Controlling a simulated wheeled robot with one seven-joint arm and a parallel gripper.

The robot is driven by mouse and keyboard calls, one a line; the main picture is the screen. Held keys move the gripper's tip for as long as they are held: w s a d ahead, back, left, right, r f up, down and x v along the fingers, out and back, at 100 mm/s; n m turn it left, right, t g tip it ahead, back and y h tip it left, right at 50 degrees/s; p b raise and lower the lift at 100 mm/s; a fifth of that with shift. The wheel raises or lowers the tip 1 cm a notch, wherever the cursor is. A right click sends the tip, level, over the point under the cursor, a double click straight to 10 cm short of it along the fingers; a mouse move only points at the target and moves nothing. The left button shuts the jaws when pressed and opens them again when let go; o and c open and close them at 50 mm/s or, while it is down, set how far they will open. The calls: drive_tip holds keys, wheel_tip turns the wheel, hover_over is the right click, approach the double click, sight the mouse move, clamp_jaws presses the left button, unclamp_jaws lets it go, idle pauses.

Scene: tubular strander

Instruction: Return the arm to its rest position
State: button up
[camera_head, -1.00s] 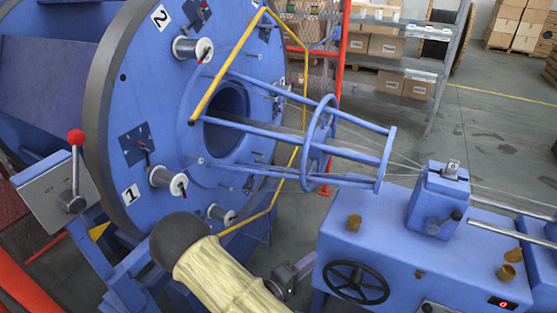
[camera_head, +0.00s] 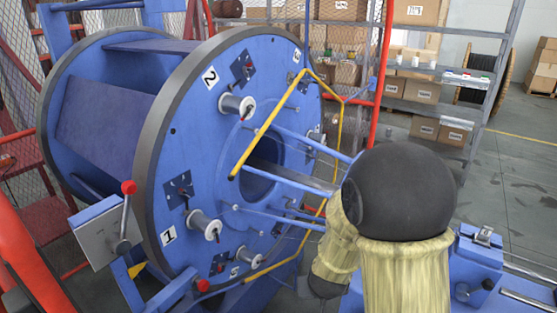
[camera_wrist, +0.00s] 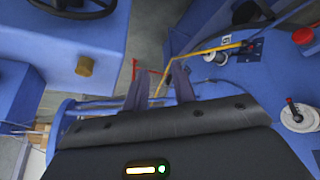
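My arm, with its black rounded joint and cream sleeve, stands large at the centre right of the head view. My gripper is not clearly visible there, hidden behind or below the arm. In the wrist view my gripper (camera_wrist: 158,88) shows two dark fingers spread apart. No held object shows between them; the floor and part of a yellow bar are seen through the gap. The fingers seem apart from the machine around them.
The blue strander drum (camera_head: 190,125) with numbered bobbins fills the left and centre. A yellow bent bar (camera_head: 268,122) crosses its face. A red-knobbed lever (camera_head: 126,210) stands at left. The blue cabinet (camera_head: 475,265) is at lower right. Shelves with boxes (camera_head: 408,90) stand behind.

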drive_tip(key=s+d+r+g+p, duration=0.2)
drive_tip(key=s+d+r, duration=0.3)
drive_tip(key=s+r, duration=0.5)
drive_tip(key=shift+s+m+g, duration=0.4)
drive_tip(key=shift+s+g, duration=0.05)
drive_tip(key=shift+g, duration=0.05)
drive_tip(key=shift+w+d, duration=0.1)
